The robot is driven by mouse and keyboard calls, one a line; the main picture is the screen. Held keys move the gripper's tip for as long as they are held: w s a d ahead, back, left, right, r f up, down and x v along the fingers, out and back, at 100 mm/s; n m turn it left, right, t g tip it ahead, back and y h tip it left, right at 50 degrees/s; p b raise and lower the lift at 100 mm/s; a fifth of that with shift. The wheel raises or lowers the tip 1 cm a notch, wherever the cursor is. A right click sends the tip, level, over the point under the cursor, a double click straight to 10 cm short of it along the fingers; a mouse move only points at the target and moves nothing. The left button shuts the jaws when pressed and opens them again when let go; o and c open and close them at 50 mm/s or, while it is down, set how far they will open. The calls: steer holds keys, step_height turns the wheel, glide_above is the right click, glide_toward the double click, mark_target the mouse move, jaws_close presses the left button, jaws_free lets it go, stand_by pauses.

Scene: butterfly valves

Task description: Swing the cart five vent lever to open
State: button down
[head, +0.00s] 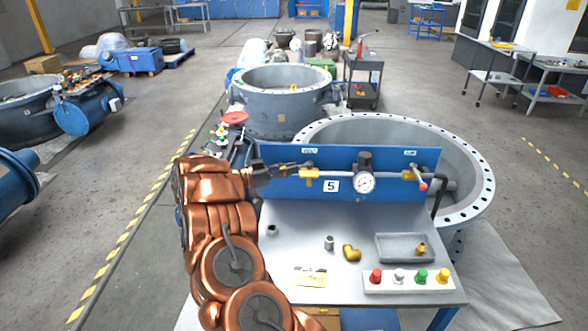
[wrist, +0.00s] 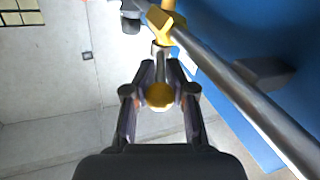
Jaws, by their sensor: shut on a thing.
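Cart five has a blue upright panel (head: 385,190) with a "5" plate (head: 331,186). A pipe runs along it, with a brass valve at the left (head: 309,174), also in the wrist view (wrist: 165,22). My gripper (head: 292,166) reaches this left valve from the left. In the wrist view my gripper (wrist: 160,92) is shut on the valve's lever, its fingers on both sides of the round brass-coloured end (wrist: 160,96). In the head view the gripper hides most of this lever. A second lever with a red tip (head: 422,185) hangs at the right valve. The panel labels are too small to read surely.
A pressure gauge (head: 364,183) sits mid-pipe. The steel cart top (head: 300,235) holds a brass elbow (head: 351,253), a small grey fitting (head: 329,242), a tray (head: 385,255) and a strip of coloured buttons (head: 408,282). A large flanged ring (head: 470,160) stands close behind the panel.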

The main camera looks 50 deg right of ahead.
steer(key=shift+w, duration=0.2)
steer(key=c, duration=1.3)
jaws_free()
steer(key=shift+a, duration=0.15)
steer(key=shift+c, duration=0.2)
steer(key=shift+o, duration=0.6)
steer(key=v, duration=1.1)
steer(key=shift+w+a, duration=0.15)
steer(key=shift+a, duration=0.25)
steer(key=shift+c, duration=0.2)
